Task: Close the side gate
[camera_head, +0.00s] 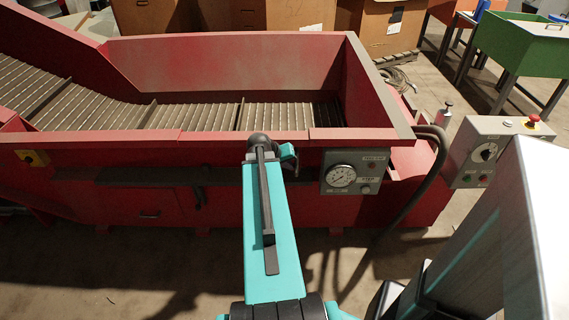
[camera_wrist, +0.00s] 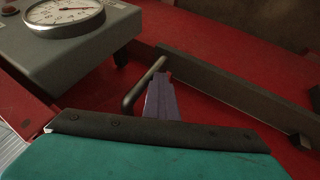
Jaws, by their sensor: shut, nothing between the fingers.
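The side of the red machine (camera_head: 140,205) faces me, with a dark horizontal rail (camera_head: 115,174) along it. I cannot make out for certain which panel is the side gate or how far it stands open. A small dark lever (camera_head: 198,196) hangs below the rail. In the wrist view my gripper (camera_wrist: 166,80) shows as a narrow purplish-grey strip, shut and empty, in front of the red surface (camera_wrist: 215,40). A dark bent rod handle (camera_wrist: 143,87) lies just left of it; I cannot tell whether they touch. In the head view my teal arm hides the gripper.
A grey gauge box (camera_head: 355,172) is mounted right of my arm; it also shows in the wrist view (camera_wrist: 85,45). A grey control box (camera_head: 488,150) with a red button stands further right. A thick hose (camera_head: 432,175) curves beside the machine. Cardboard boxes (camera_head: 382,25) stand behind.

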